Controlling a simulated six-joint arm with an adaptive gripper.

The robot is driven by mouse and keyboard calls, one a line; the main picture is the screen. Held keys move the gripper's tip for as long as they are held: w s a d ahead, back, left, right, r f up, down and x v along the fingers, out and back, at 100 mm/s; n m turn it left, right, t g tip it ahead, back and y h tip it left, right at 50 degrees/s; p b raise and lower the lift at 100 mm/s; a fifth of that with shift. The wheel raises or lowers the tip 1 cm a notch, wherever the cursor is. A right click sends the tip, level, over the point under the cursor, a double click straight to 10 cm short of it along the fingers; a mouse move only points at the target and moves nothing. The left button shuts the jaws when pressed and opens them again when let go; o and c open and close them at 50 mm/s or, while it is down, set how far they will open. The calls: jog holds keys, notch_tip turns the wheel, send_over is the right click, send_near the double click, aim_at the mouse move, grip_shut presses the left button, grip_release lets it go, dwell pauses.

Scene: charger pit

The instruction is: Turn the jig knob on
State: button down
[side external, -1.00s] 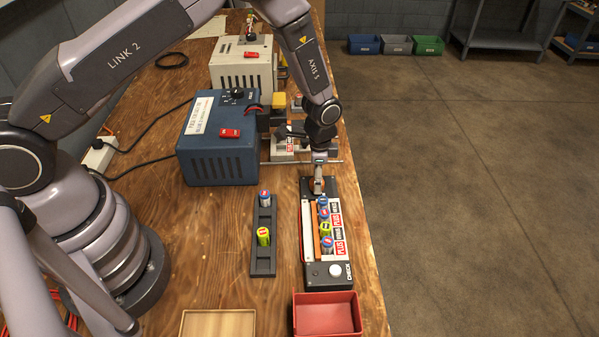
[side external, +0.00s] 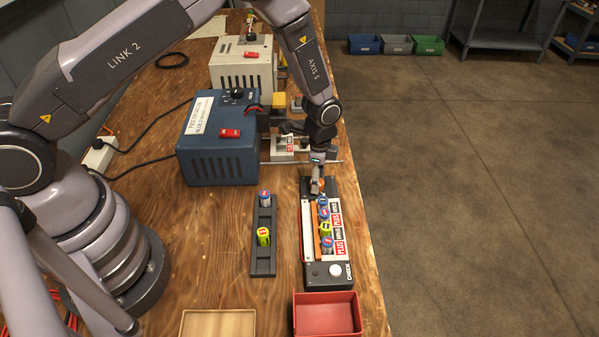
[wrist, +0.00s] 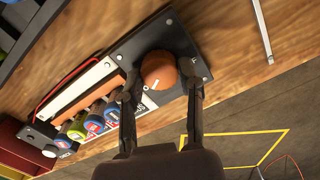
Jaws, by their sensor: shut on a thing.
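The jig knob (wrist: 158,70) is a round orange-brown knob with a white pointer mark, on the black end plate of the jig (wrist: 130,52) in the wrist view. My gripper (wrist: 162,82) has a finger on each side of the knob and is shut on it. In the side external view my gripper (side external: 317,188) points down at the far end of the jig (side external: 314,276), where it mostly hides the knob. Several batteries (side external: 325,228) sit in the jig's row beside the orange strip.
A dark rack (side external: 263,251) with two batteries stands left of the jig. A red tray (side external: 327,298) and a wooden tray (side external: 217,319) lie nearer the camera. A blue charger box (side external: 218,150) stands behind left. A white button (side external: 335,270) is at the jig's near end.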

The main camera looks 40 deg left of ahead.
jog(key=c, duration=0.7)
grip_release()
notch_tip(320, 180, up, 12)
notch_tip(320, 180, up, 9)
jog(key=n+t, duration=0.1)
jog(key=n, duration=0.1)
send_over(303, 185)
jog(key=s+a+r+n+t, duration=0.1)
jog(key=s+a+r+n, duration=0.1)
jog(key=s+a+r, duration=0.3)
jog(key=s+r+n+t, duration=0.1)
jog(key=s+r+n, duration=0.15)
jog(key=r, duration=0.45)
jog(key=s+a+r+n+t, duration=0.1)
jog(key=s+a+r+n, duration=0.1)
jog(key=s, duration=0.7)
jog(key=s+a+r+n+t, duration=0.1)
jog(key=s+a+r+n, duration=0.2)
jog(key=s, duration=0.7)
jog(key=shift+a+r+n+t, duration=0.3)
jog(key=shift+a+n, duration=0.2)
jog(key=shift+n, duration=0.25)
